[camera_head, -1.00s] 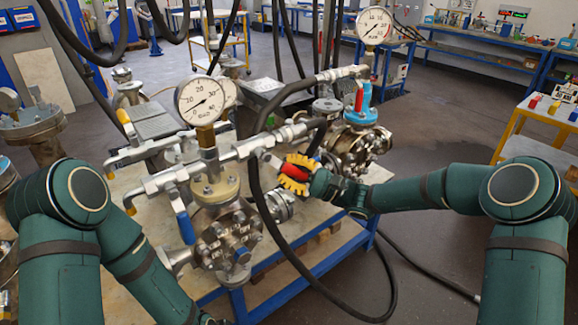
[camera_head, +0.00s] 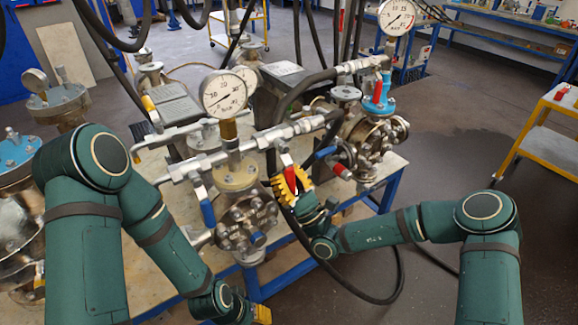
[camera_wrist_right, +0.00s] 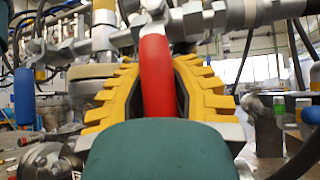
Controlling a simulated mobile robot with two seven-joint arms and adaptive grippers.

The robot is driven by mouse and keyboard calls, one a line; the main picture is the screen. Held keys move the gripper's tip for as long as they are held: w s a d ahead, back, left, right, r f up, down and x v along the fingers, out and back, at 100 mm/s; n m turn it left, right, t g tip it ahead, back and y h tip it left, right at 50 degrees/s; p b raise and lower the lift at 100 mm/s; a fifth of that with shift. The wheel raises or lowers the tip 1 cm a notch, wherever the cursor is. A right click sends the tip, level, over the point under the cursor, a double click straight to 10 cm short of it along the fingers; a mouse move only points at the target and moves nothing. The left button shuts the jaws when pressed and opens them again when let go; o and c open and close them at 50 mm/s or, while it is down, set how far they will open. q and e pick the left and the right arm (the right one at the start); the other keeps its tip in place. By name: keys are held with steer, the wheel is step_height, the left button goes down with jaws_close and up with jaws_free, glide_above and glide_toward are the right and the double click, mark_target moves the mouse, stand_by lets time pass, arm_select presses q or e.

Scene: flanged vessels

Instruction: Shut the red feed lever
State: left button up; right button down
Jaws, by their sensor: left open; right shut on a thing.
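The red lever (camera_head: 290,180) hangs below the valve on the front pipe line. In the right wrist view the red lever (camera_wrist_right: 157,75) stands upright between my right gripper's yellow fingers. My right gripper (camera_head: 293,190) is shut on it. The lever's lower end is hidden behind a green part in the wrist view. My left gripper (camera_head: 262,313) is open, with its yellow fingers at the bottom edge of the head view, below and in front of the blue-framed table. Its fingertips are only partly visible.
A blue lever (camera_head: 207,212) hangs left of the red one. Pressure gauges (camera_head: 224,93) rise above the flanged vessel (camera_head: 245,222). A black hose (camera_head: 330,265) loops close to my right gripper. Another small red handle (camera_head: 340,170) lies to the right. Open floor is at right.

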steer(key=shift+s+a+f+m+t+h, duration=0.1)
steer(key=shift+m+t+h, duration=0.2)
steer(key=shift+m+t, duration=0.1)
steer(key=shift+s+a+f+m+t+h, duration=0.1)
steer(key=shift+m+t+h, duration=0.2)
steer(key=shift+m+t, duration=0.1)
steer(key=c, duration=0.7)
jaws_free()
steer(key=shift+r, duration=0.15)
steer(key=shift+c, duration=0.2)
steer(key=v, duration=1.2)
